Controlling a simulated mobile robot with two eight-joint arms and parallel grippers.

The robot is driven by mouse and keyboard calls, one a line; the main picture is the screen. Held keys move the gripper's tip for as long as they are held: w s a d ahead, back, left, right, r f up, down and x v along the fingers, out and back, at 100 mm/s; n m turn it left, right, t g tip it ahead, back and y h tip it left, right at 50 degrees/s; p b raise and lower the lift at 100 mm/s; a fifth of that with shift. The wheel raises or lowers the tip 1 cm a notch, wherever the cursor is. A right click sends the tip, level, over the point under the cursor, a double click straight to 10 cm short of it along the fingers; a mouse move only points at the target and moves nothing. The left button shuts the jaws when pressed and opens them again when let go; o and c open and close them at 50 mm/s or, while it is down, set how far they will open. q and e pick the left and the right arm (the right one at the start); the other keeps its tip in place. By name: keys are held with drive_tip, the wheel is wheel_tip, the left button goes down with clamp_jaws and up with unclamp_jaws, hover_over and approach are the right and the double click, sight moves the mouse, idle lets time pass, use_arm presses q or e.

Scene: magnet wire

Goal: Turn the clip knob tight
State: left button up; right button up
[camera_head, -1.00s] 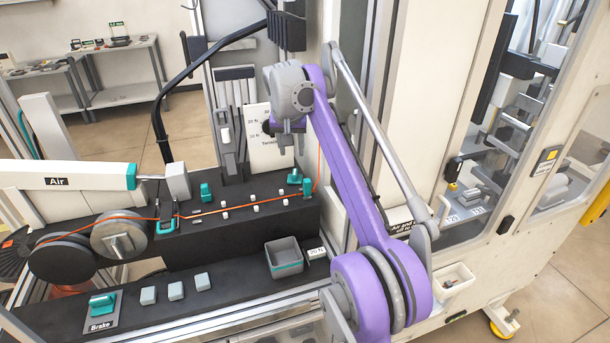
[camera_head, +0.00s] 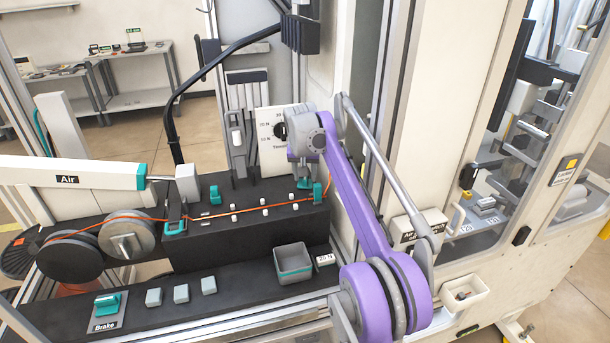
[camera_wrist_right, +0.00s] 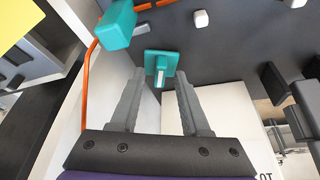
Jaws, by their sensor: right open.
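The teal clip knob (camera_wrist_right: 161,65) has an upright grip with a pale stripe on a square teal base. It sits on the black block (camera_head: 240,238), near its right end. In the head view the knob (camera_head: 303,184) is mostly hidden under my right gripper (camera_head: 304,174). In the right wrist view my open right gripper (camera_wrist_right: 160,82) points at the knob, its two grey fingers apart to either side, with nothing held. I cannot tell how tight the knob is. The orange wire (camera_head: 280,207) runs along the block to a teal piece (camera_head: 317,194) beside the knob. My left gripper is not in view.
A white dial panel (camera_head: 268,150) stands behind the knob. A grey bin (camera_head: 293,263), several grey blocks (camera_head: 181,293) and the brake knob (camera_head: 107,303) are on the front ledge. A white machine cabinet (camera_head: 440,100) bounds the right side.

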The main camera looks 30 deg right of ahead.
clamp_jaws()
drive_tip(key=n, duration=0.1)
drive_tip(key=n+y+p, duration=0.1)
drive_tip(key=shift+d+r+n, duration=0.1)
drive_tip(key=shift+r+n, duration=0.1)
drive_tip(key=shift+n, duration=0.2)
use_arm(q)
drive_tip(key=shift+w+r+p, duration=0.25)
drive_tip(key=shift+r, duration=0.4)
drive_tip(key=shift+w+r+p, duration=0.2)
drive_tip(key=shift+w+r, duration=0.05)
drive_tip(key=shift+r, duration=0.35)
use_arm(e)
drive_tip(key=shift+f+n+t+y, duration=0.15)
drive_tip(key=shift+n+t+y, duration=0.15)
drive_tip(key=shift+n, duration=0.6)
unclamp_jaws()
